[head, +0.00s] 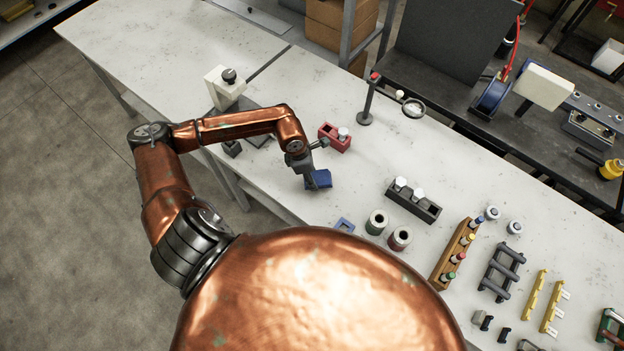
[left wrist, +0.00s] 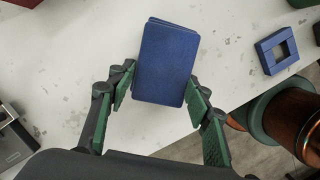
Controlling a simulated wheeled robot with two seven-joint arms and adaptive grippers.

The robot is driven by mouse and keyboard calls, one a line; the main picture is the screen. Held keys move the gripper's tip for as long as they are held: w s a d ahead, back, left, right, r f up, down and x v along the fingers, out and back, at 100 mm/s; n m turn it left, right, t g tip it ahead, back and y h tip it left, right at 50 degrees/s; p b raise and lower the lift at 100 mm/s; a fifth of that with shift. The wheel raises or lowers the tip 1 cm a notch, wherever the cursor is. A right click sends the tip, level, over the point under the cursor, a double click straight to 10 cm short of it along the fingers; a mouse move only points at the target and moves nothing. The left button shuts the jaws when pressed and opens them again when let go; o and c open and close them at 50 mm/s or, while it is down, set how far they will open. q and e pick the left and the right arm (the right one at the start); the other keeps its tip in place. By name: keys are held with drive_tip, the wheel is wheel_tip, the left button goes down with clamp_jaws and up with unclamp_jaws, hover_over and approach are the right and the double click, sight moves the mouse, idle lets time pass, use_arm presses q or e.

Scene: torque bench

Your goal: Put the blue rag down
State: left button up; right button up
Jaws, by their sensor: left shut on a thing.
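The blue rag (head: 319,180) is a flat, folded blue pad with rounded corners. My left gripper (head: 307,172) is shut on it, over the front part of the white bench (head: 290,75). In the left wrist view the rag (left wrist: 167,60) sits between the green-padded fingers of the left gripper (left wrist: 160,92) and extends past their tips. I cannot tell whether the rag touches the bench top or hangs just above it. My right gripper is not in view.
A red block (head: 335,138) stands just behind the rag. A small blue frame (head: 345,225) lies near the front edge, with a green ring (head: 376,222) beside it. A dark holder (head: 413,205) is to the right. Bare bench lies between the rag and that holder.

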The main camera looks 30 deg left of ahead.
use_arm(q)
drive_tip(key=shift+a+p+x, duration=0.2)
drive_tip(key=shift+p+x, duration=0.2)
drive_tip(key=shift+x, duration=0.75)
drive_tip(key=shift+s+f, duration=0.25)
drive_tip(key=shift+f, duration=0.15)
drive_tip(key=o, duration=1.5)
drive_tip(key=shift+o, duration=0.2)
drive_tip(key=shift+r, duration=0.3)
drive_tip(key=b+v, duration=0.2)
drive_tip(key=v, duration=0.9)
drive_tip(key=shift+r, duration=0.4)
